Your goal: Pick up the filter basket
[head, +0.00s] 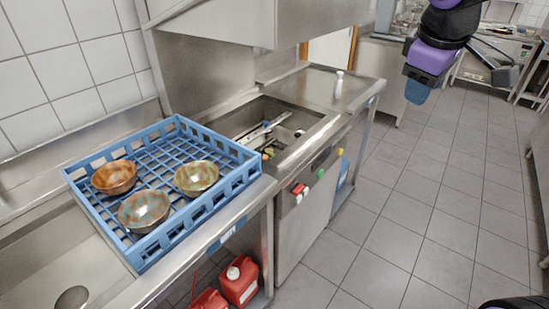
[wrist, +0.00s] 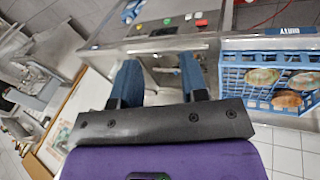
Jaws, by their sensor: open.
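I cannot make out the filter basket for certain in either view. The sunken steel basin (head: 242,118) of the dishwashing machine holds metal bars and small coloured parts, too small to tell apart. My gripper (head: 417,92) hangs at the upper right of the head view, over the floor and well apart from the basin. In the wrist view my gripper (wrist: 160,80) shows two blue fingers spread apart with nothing between them.
A blue dish rack (head: 190,228) with three bowls stands left of the basin; it also shows in the wrist view (wrist: 270,57). A white bottle (head: 339,84) stands on the right counter. Red canisters (head: 239,282) sit below. The tiled floor at right (head: 420,200) is clear.

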